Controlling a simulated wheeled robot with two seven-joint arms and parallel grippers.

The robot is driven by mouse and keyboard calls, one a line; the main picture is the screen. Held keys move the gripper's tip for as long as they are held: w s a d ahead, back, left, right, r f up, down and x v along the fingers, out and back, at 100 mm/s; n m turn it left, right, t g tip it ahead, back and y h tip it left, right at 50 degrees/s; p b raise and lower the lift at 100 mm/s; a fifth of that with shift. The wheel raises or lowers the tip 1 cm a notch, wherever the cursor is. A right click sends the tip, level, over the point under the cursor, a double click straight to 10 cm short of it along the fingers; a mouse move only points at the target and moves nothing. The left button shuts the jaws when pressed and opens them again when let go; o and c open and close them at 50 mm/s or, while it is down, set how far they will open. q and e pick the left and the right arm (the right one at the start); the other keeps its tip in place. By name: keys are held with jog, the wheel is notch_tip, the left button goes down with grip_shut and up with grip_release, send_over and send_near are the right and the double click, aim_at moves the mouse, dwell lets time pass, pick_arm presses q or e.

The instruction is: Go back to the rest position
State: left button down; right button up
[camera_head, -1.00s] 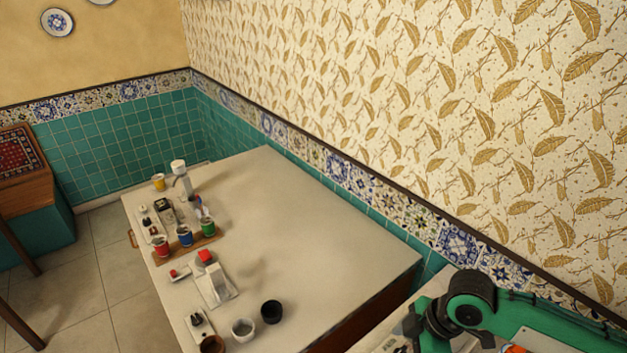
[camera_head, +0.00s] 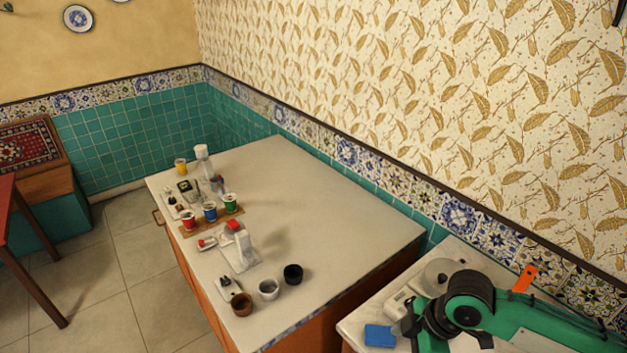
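One of my arms, green with black joints, comes in from the right edge over the near counter at lower right. Its end runs out of the bottom of the picture, and no fingertips show. No arm comes in from the left, and my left gripper is out of the picture.
The large counter (camera_head: 320,210) carries red, blue and green cups on a wooden board, a white appliance (camera_head: 238,248), and brown, white and black bowls (camera_head: 293,274). Its right half is clear. The near counter (camera_head: 358,322) holds a blue block (camera_head: 380,335). A red table (camera_head: 8,205) stands left.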

jog(key=s+a+f+m+t, duration=0.3)
jog(key=s+a+m, duration=0.1)
jog(key=a+m, duration=0.15)
jog(key=s+d+f+m+h, duration=0.4)
jog(key=s+d+f+m, duration=0.1)
jog(key=s+d+m, duration=0.5)
notch_tip(320, 180, down, 37)
jog(key=s+d+n+g+b, duration=0.1)
jog(key=g+b, duration=0.1)
jog(key=b, duration=0.4)
pick_arm(q)
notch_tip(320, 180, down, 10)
jog(key=b, duration=0.4)
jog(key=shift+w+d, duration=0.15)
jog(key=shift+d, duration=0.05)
pick_arm(e)
jog(key=s+d+f, duration=0.2)
jog(key=s+f, duration=0.7)
jog(key=f, duration=0.3)
jog(key=s+d+f, duration=0.1)
jog(key=s+f, duration=0.9)
jog(key=f, duration=0.2)
jog(key=shift+d+g+h, duration=0.3)
jog(key=shift+d+g, duration=0.05)
jog(key=shift+g, duration=0.05)
